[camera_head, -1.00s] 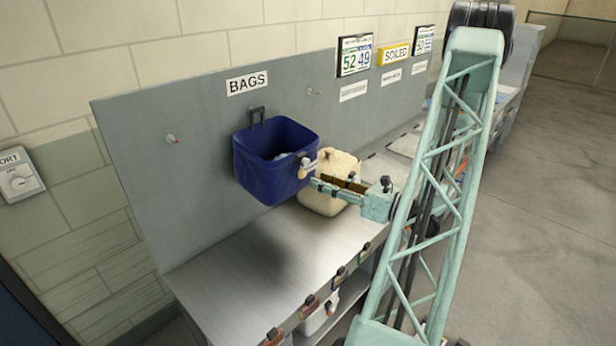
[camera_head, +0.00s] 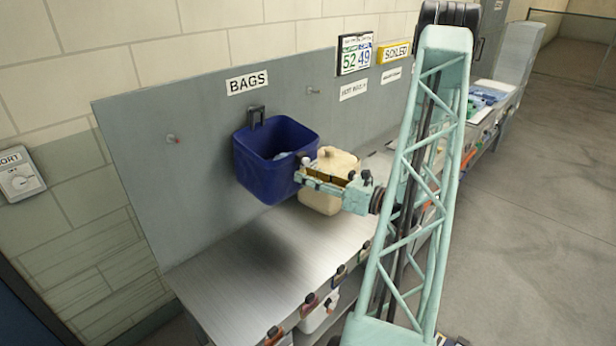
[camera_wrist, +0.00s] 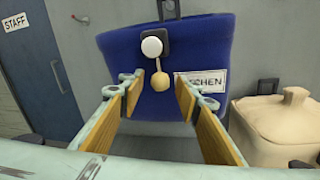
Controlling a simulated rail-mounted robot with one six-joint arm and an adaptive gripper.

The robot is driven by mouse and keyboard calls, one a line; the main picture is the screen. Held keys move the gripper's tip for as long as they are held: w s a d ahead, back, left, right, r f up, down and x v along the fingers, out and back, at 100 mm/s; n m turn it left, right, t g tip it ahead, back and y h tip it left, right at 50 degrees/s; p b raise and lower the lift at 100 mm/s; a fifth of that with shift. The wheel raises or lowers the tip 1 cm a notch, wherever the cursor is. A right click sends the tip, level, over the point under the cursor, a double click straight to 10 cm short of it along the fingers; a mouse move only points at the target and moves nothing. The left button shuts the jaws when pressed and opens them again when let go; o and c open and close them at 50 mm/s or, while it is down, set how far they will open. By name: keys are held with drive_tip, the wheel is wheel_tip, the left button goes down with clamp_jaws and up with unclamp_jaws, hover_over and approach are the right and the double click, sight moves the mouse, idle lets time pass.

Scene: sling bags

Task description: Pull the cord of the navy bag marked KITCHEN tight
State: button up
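The navy bag (camera_head: 262,175) hangs from a dark hook on the grey panel. In the wrist view it (camera_wrist: 220,50) fills the upper middle, with a white label (camera_wrist: 212,79) whose visible letters read "CHEN"; my right finger overlaps its left end. A white round knob (camera_wrist: 152,46) sits on a dark plate on its front. A tan bead (camera_wrist: 160,82) hangs just below on a short cord. My gripper (camera_wrist: 158,92) is open, its wood-padded fingers left and right of the bead with gaps. In the head view my gripper (camera_head: 300,173) is at the bag's right side.
A cream bag (camera_head: 338,163) hangs close to the right, behind my gripper; it also shows in the wrist view (camera_wrist: 275,142). A bare peg (camera_head: 173,139) is left of the navy bag. The metal counter (camera_head: 235,285) below is clear.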

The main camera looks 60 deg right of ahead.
clamp_jaws()
drive_tip(key=shift+w+d+f+b, duration=0.15)
drive_tip(key=shift+f+b, duration=0.6)
drive_tip(key=shift+f, duration=0.4)
drive_tip(key=shift+w+f+b, duration=0.15)
drive_tip(key=shift+f+b, duration=0.65)
drive_tip(key=shift+f, duration=0.3)
drive_tip(key=shift+w+d+f+b, duration=0.15)
drive_tip(key=shift+f+b, duration=0.6)
drive_tip(key=shift+f, duration=0.4)
drive_tip(key=shift+a, duration=0.1)
unclamp_jaws()
drive_tip(key=shift+s, duration=0.1)
drive_tip(key=s, duration=1.1)
drive_tip(key=shift+s, duration=0.4)
